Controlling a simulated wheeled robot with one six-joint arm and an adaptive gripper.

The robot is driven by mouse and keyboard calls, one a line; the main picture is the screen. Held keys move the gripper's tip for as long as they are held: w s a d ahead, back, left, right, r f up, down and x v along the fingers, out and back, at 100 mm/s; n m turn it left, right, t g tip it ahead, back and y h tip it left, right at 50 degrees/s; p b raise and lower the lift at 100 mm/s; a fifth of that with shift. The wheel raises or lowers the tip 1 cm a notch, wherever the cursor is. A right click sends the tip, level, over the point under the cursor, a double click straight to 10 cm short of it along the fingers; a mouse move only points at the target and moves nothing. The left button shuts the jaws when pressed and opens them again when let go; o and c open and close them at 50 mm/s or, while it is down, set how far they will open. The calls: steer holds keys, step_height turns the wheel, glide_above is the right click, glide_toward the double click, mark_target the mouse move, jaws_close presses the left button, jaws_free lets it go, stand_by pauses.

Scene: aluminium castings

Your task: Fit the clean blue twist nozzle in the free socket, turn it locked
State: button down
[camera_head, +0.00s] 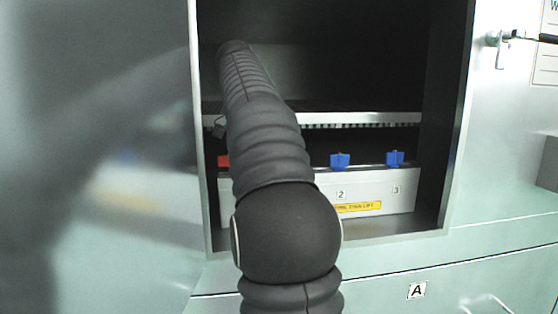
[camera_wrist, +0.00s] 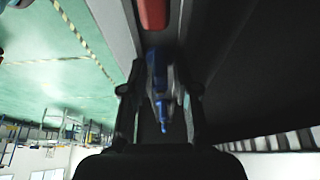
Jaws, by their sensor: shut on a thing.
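My gripper (camera_wrist: 159,72) is shut on a blue twist nozzle (camera_wrist: 163,108), which sits between its two fingers in the wrist view. In the head view my gripper and this nozzle are hidden by my own arm. A white block (camera_head: 372,186) in the cabinet's lower bay carries two blue nozzles upright on its top, one above number 2 (camera_head: 340,162) and one above number 3 (camera_head: 395,159). A red part (camera_head: 223,161) shows at the block's left end, and a red part also lies just beyond my fingers in the wrist view (camera_wrist: 152,13). My arm covers the block's left portion; I cannot see a free socket.
The open cabinet (camera_head: 445,150) has a shelf (camera_head: 365,118) close above the nozzles. Its side walls bound the bay tightly. A blurred pale panel fills the left of the head view. A drawer front marked A (camera_head: 417,290) lies below.

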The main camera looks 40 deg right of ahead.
steer(key=c, duration=0.8)
jaws_free()
